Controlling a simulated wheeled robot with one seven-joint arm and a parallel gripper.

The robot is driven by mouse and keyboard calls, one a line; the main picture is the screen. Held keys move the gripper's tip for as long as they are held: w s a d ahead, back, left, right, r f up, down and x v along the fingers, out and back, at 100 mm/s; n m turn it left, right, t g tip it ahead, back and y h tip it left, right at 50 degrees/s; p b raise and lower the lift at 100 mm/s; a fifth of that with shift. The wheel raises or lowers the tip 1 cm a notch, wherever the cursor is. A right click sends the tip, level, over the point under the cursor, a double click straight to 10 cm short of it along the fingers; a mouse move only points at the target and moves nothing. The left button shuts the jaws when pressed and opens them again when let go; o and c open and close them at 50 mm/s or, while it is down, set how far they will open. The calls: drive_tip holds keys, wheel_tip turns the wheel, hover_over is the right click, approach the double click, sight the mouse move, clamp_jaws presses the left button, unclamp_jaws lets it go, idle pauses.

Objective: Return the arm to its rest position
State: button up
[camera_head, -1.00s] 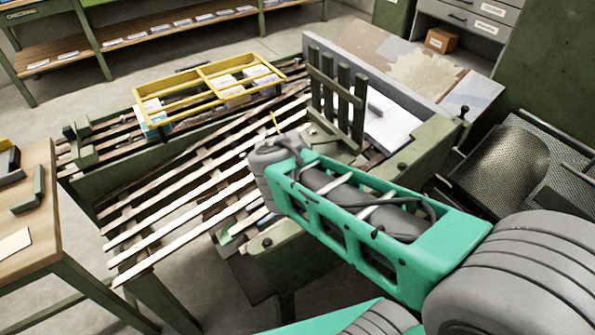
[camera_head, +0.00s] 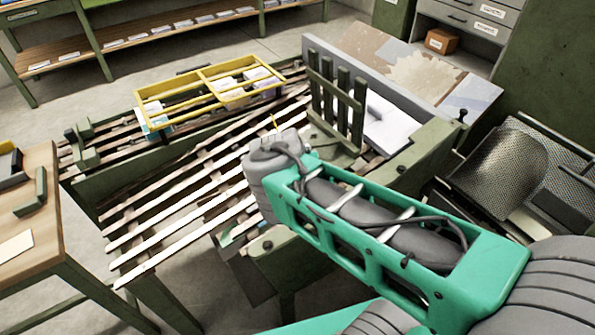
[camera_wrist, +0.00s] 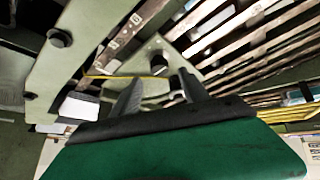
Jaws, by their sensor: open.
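My arm, teal and grey, reaches from the lower right over the slatted green machine (camera_head: 190,195) in the head view. My gripper is hidden behind my wrist in that view. In the wrist view my gripper (camera_wrist: 160,82) shows two grey fingers standing apart, with nothing seen between them but the machine behind. A thin yellow strip (camera_wrist: 112,77) passes behind the fingers.
A yellow frame (camera_head: 208,85) with small packets stands on the slats at the back. An upright green rack (camera_head: 333,98) and a white paper stack (camera_head: 388,130) are close to my wrist. A wooden table (camera_head: 40,250) stands at the left. A mesh tray (camera_head: 500,165) is at the right.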

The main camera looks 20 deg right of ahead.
drive_tip(key=v, duration=0.3)
drive_tip(key=shift+s+r, duration=0.2)
drive_tip(key=shift+r, duration=0.05)
